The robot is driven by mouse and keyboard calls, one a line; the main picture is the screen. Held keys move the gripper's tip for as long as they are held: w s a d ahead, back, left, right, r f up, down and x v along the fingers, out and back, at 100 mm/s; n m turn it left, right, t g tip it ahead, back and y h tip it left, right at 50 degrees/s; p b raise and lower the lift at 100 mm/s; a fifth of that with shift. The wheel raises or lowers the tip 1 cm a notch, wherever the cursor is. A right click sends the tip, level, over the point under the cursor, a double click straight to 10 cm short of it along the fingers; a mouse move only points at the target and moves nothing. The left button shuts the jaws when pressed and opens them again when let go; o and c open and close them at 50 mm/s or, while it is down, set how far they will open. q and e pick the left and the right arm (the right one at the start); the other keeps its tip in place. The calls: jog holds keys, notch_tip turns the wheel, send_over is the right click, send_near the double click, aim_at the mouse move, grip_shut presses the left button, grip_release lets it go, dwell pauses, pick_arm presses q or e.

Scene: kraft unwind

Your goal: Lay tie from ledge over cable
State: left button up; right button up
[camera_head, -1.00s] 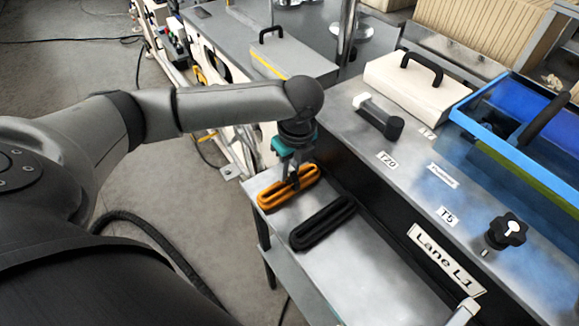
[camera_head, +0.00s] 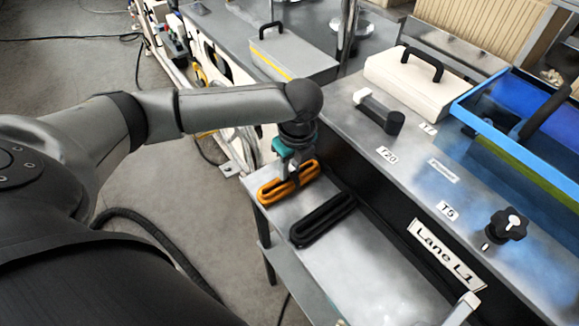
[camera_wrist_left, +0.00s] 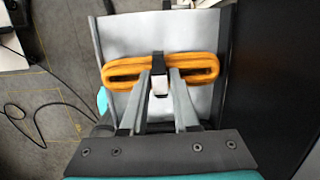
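An orange coiled cable (camera_head: 270,194) lies on the metal ledge, a long flat loop. In the left wrist view the coil (camera_wrist_left: 205,71) lies crosswise in front of my left gripper (camera_wrist_left: 161,78). A small dark tie (camera_wrist_left: 158,62) with a pale block (camera_wrist_left: 160,86) sits between the fingertips. The fingers look shut on it. The tie's dark strip crosses the middle of the orange coil; whether it touches the coil is unclear. In the head view my left gripper (camera_head: 290,171) points down at the coil's middle. My right gripper is not in view.
A black coil (camera_head: 323,219) lies beside the orange one on the ledge (camera_head: 375,268). The raised bench behind carries a black-and-white handle (camera_head: 380,113), a white box (camera_head: 418,82), a blue bin (camera_head: 520,120) and a black knob (camera_head: 506,225). The ledge's near end is clear.

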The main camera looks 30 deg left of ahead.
pick_arm(q)
jog(key=shift+o, duration=1.4)
jog(key=shift+s+d+f, duration=0.1)
jog(key=shift+s+f, duration=0.05)
jog(key=shift+f, duration=0.1)
jog(key=shift+o, duration=0.2)
notch_tip(320, 180, up, 16)
jog(key=d+p, duration=0.2)
jog(key=p, duration=0.1)
jog(key=shift+s+f, duration=0.2)
jog(key=shift+s, duration=0.15)
jog(key=shift+d+f, duration=0.1)
